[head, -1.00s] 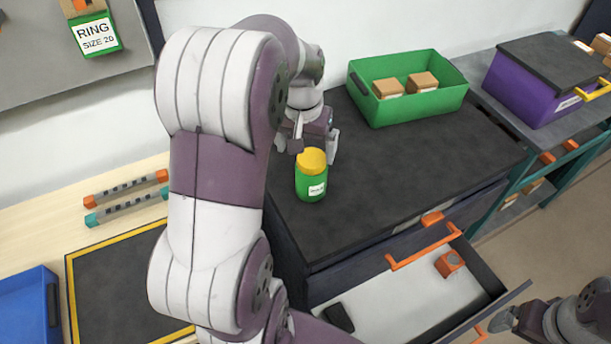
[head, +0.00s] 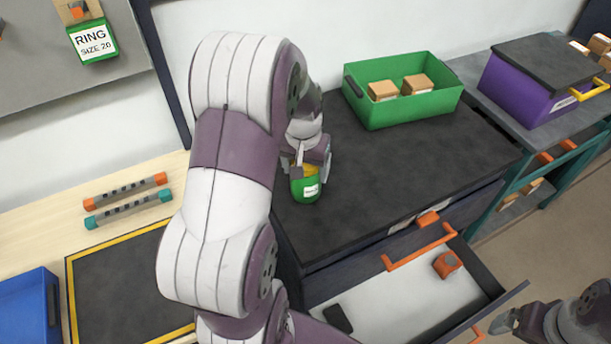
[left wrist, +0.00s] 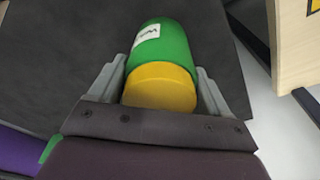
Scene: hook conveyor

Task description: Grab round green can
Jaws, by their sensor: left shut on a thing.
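The round green can (head: 305,189) with a yellow lid and a white label stands upright on the dark cabinet top, near its left edge. My left gripper (head: 309,168) is over it from above and shut on it, hiding most of the lid. In the left wrist view the can (left wrist: 160,45) lies between the two grey fingers (left wrist: 160,88), with the yellow lid towards the palm. My right gripper (head: 508,320) is at the lower right, away from the can; its jaw state is unclear.
A green bin (head: 408,111) with brown boxes stands behind on the cabinet top. An open drawer (head: 392,312) holds an orange item (head: 447,264) and a dark object (head: 338,318). A purple bin (head: 520,88) is at the right. The cabinet top's middle is clear.

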